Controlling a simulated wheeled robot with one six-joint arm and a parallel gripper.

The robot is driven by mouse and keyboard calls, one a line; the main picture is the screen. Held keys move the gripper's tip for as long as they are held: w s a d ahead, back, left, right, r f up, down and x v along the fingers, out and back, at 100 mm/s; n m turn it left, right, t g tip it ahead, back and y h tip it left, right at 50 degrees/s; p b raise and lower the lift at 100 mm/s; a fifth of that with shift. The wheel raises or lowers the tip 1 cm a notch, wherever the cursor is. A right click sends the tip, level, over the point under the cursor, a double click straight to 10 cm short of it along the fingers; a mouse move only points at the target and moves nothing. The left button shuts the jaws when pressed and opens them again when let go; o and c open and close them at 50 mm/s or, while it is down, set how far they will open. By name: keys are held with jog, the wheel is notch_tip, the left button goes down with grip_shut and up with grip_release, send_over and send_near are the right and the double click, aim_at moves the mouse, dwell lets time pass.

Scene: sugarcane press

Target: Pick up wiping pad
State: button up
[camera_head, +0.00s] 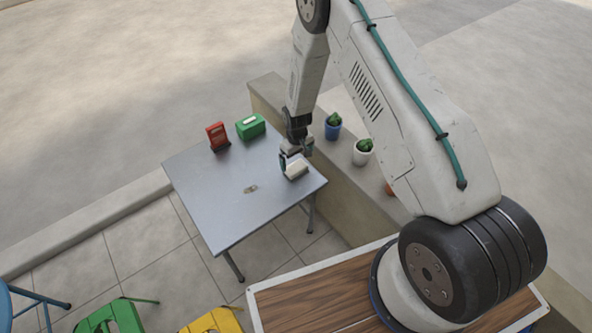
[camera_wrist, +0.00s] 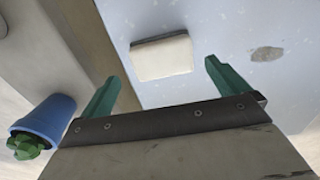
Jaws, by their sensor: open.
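The wiping pad (camera_head: 297,171) is a cream-white block with a darker edge. It lies on the grey metal table (camera_head: 215,195) near the table's right corner. In the wrist view the pad (camera_wrist: 162,58) shows ahead of my fingers, roughly centred between them. My gripper (camera_head: 295,158) is open and empty, pointing down over the pad in the head view. In the wrist view both green fingers of my gripper (camera_wrist: 161,74) are spread wide, and the pad appears apart from them.
A brown stain (camera_head: 251,189) marks the tabletop. A red holder (camera_head: 217,136) and a green box (camera_head: 250,127) stand at the far edge. Potted plants in blue (camera_head: 333,128) and white (camera_head: 362,154) pots sit on the low wall (camera_head: 268,95) at right. Green (camera_head: 112,318) and yellow (camera_head: 214,321) stools stand in front.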

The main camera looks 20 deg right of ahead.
aim_at(296, 166)
notch_tip(296, 166, down, 5)
jog(key=shift+a+f, duration=0.1)
jog(key=shift+f, duration=0.05)
jog(key=c, duration=0.9)
jog(key=shift+r, duration=0.2)
jog(key=shift+r, duration=0.65)
jog(key=shift+s+r, duration=0.25)
jog(key=shift+r, duration=0.8)
jog(key=s, duration=0.5)
jog(key=s+r, duration=0.1)
jog(key=s, duration=0.9)
jog(key=shift+s+r, duration=0.15)
jog(key=shift+s, duration=0.1)
